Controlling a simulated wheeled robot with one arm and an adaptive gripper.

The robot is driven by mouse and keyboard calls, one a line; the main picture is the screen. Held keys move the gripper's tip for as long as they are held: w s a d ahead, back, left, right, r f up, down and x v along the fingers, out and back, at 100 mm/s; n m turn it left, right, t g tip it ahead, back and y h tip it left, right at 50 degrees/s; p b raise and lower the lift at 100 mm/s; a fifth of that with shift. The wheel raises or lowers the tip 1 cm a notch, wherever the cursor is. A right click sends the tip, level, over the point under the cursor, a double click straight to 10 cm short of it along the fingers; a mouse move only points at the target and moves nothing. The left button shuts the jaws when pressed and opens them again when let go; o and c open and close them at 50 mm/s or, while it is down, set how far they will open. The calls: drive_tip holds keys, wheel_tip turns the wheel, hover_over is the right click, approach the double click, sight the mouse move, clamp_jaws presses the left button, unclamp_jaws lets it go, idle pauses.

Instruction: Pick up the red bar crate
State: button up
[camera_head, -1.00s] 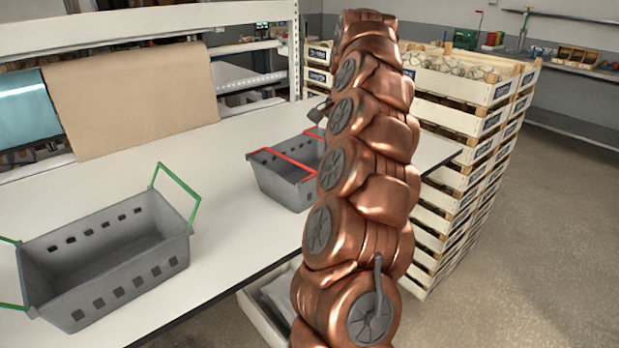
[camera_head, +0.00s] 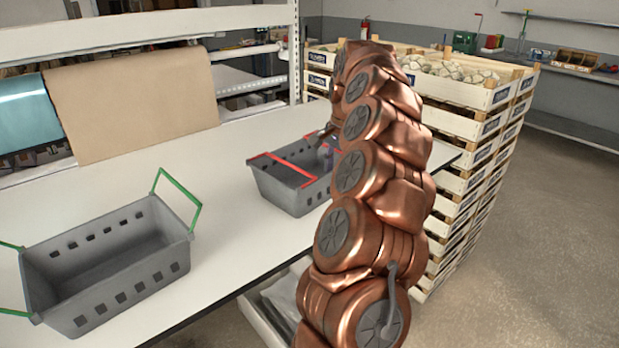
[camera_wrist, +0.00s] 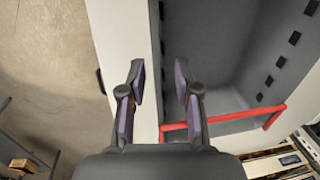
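The red bar crate (camera_head: 283,193) is a grey open crate with red bars, standing upright on the white table, its right part hidden by my arm. In the wrist view its grey inside (camera_wrist: 215,50) and a red bar (camera_wrist: 235,118) show on the right. My gripper (camera_wrist: 159,72) is open, its two dark fingers apart and nothing seen held. One finger appears over the white table edge and the other over the crate's near side. I cannot tell whether they touch the crate. In the head view the gripper (camera_head: 325,143) is partly hidden at the crate's right end.
A grey crate with green bars (camera_head: 110,275) stands on the table (camera_head: 225,220) at the left. Stacked wooden crates (camera_head: 480,125) stand beyond the table's right end. A shelf rack with brown paper (camera_head: 135,100) is behind. The table between the two grey crates is clear.

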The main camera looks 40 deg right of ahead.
drive_tip(key=shift+w+f+p, duration=0.2)
drive_tip(key=shift+f+p, duration=0.15)
drive_tip(key=shift+f, duration=1.15)
drive_tip(key=shift+c, duration=0.2)
clamp_jaws()
drive_tip(key=shift+a, duration=0.1)
